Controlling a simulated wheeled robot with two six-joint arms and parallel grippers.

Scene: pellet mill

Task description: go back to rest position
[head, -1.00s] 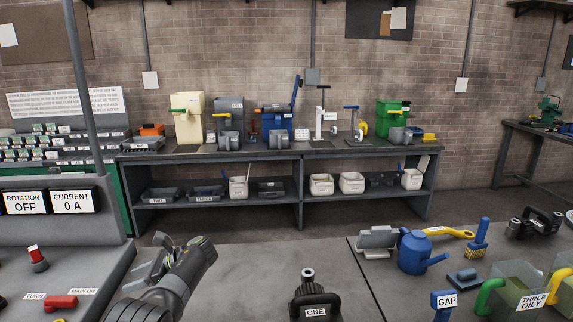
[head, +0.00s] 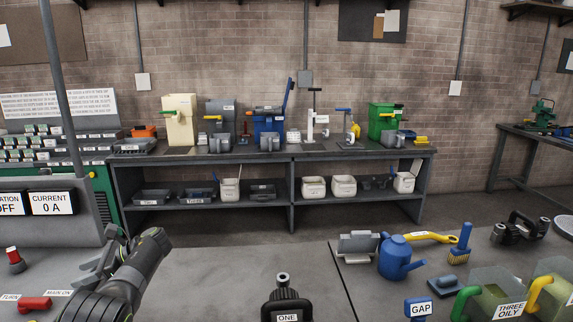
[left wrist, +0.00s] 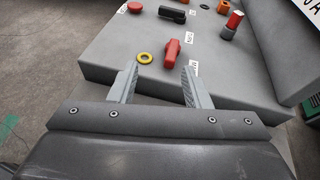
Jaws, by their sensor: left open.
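My left gripper (head: 108,258) is open in the head view, above the gap between the control desk and the front table. In the left wrist view its two grey fingers (left wrist: 161,84) are spread, with nothing between them. The desk's edge and a red switch handle (left wrist: 172,52) lie beyond the fingertips. The fingers seem apart from the handle. My right gripper is in neither view.
The grey control desk (head: 62,262) is at the left, with a red mushroom button (head: 14,257) and readout screens. A long bench (head: 270,158) stands behind.

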